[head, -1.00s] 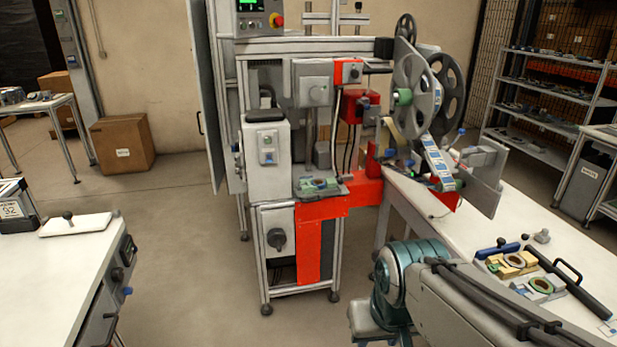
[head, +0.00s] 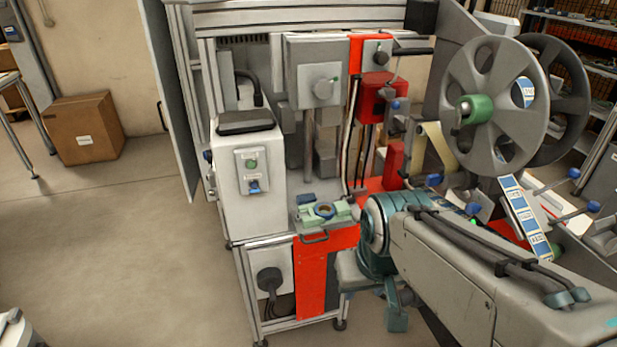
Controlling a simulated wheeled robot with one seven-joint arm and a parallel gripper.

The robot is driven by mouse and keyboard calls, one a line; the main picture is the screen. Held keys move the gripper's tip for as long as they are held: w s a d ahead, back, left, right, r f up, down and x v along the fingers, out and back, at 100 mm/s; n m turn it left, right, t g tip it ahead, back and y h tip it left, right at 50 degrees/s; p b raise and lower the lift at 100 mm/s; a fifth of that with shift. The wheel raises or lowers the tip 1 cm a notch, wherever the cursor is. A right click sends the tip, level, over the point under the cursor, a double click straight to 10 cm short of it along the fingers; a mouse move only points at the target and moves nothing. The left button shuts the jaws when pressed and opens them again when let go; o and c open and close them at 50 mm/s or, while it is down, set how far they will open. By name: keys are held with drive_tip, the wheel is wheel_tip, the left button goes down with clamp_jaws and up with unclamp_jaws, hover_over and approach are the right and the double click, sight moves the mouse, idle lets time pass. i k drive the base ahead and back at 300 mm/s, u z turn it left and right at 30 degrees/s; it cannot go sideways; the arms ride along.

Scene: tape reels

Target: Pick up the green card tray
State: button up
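A light green piece (head: 345,210) with a dark ring on it lies on a small grey plate with a front handle, on the machine's ledge. It is the only green tray-like thing I make out, and I cannot tell for sure that it is the card tray. My arm reaches in from the lower right, and its teal joint stands just right of the plate. I see nothing held.
The grey machine (head: 245,180) with its control box stands straight ahead. Large grey reels (head: 497,105) with a printed label strip (head: 520,212) rise at the right, close to my arm. A cardboard box (head: 82,130) sits at the back left.

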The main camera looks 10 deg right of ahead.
sight(342, 211)
drive_tip(key=i, duration=1.1)
drive_tip(key=z, duration=0.9)
